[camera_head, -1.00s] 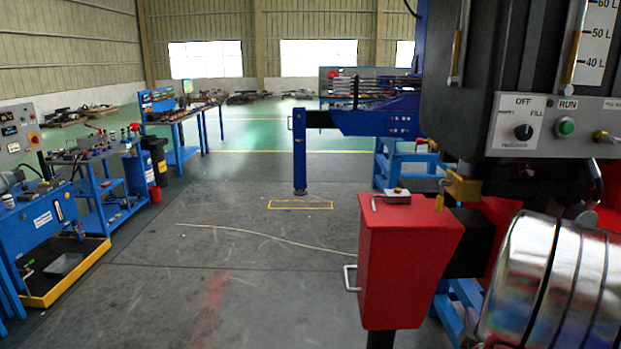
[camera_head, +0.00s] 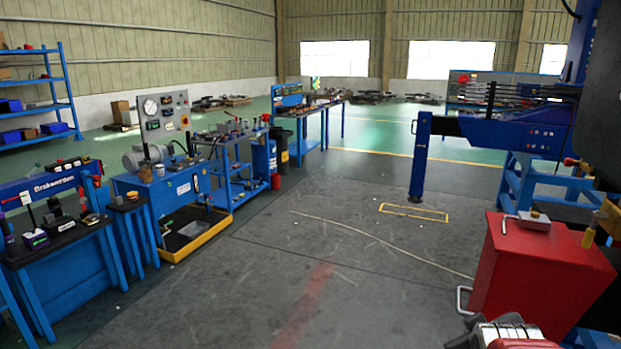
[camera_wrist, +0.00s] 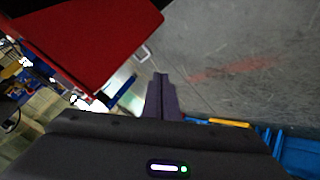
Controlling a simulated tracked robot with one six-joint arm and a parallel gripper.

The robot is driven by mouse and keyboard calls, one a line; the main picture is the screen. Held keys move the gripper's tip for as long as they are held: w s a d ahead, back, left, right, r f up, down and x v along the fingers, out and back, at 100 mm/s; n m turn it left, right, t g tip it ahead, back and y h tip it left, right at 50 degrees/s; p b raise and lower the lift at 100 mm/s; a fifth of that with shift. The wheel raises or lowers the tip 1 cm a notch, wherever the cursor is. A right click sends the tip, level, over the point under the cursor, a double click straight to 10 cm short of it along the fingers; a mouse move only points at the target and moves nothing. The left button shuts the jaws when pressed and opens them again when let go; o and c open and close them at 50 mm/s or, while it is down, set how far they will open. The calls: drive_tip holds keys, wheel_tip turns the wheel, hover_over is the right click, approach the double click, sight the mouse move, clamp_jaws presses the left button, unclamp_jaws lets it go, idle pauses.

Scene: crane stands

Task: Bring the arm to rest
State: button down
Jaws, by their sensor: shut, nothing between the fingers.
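My gripper (camera_wrist: 158,78) shows in the wrist view as dark fingers close together beyond the dark wrist housing, with nothing between them. It is in the air over the grey floor, and a large red surface (camera_wrist: 95,40) is at the upper left of that view. In the head view the fingers are not visible. A shiny, ringed metal part with red below it is at the bottom edge right of centre; I cannot tell for sure that it is my arm.
A red cabinet (camera_head: 535,262) stands close at the right, with a blue outrigger leg (camera_head: 419,160) behind it. A pump bench (camera_head: 165,190) with a yellow tray (camera_head: 198,238) and a workbench (camera_head: 50,255) line the left. The middle floor is open, crossed by a thin pale line.

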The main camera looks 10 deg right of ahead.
drive_tip(key=s+a+r+g+y, duration=0.1)
drive_tip(key=s+a, duration=0.4)
drive_tip(key=a, duration=0.6)
drive_tip(key=s+a+r+m+g+y, duration=0.1)
drive_tip(key=s+a+y, duration=0.3)
drive_tip(key=a, duration=0.7)
drive_tip(key=shift+s+a+r+m+g, duration=0.35)
drive_tip(key=shift+s+r, duration=0.2)
drive_tip(key=shift+s, duration=0.65)
drive_tip(key=shift+d, duration=0.25)
